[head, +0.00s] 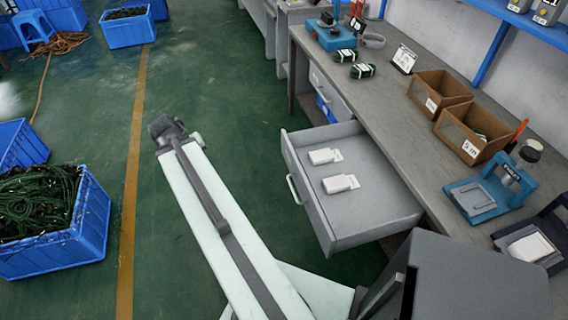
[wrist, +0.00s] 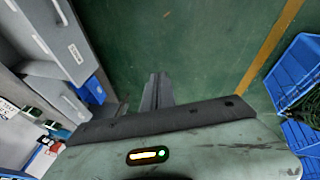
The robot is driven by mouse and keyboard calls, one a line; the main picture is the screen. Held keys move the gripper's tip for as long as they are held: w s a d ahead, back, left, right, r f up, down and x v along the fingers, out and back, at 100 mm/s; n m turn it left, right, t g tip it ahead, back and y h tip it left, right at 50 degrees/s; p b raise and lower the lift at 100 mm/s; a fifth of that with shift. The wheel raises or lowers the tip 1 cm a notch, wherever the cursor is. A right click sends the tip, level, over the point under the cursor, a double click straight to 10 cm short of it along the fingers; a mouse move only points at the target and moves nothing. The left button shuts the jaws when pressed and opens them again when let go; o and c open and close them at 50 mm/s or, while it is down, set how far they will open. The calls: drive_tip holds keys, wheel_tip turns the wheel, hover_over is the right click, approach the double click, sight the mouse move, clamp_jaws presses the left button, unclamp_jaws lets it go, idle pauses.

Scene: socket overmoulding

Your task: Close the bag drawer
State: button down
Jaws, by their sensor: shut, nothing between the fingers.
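The bag drawer (head: 318,212) stands pulled out from the grey workbench in the head view, with two white packets (head: 333,170) lying in it. Its handle (head: 294,190) is on the front, facing left. In the wrist view the drawer front (wrist: 40,32) shows at the upper left with its handle (wrist: 75,52). My gripper (wrist: 158,92) is shut and empty, over the green floor to the right of the drawer front in the wrist view, apart from it. In the head view my arm ends left of the drawer, and the fingers cannot be made out.
A shut drawer (head: 328,92) sits farther along the workbench (head: 395,125). Cardboard boxes (head: 440,92) and a blue press (head: 490,192) stand on top. Blue crates (head: 75,240) with green coils are at the left. The green floor between crates and drawer is clear.

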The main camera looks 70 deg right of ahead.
drive_tip(key=s+d+f+m+g+h+b, duration=0.2)
drive_tip(key=s+d+f+m+b, duration=0.15)
drive_tip(key=s+d, duration=1.25)
drive_tip(key=b, duration=0.8)
approach(288, 152)
drive_tip(key=w+a+f+x, duration=0.1)
drive_tip(key=x, duration=0.4)
drive_tip(key=shift+s+d+r, duration=0.2)
drive_tip(key=shift+s+d, duration=0.2)
drive_tip(key=shift+d, duration=0.1)
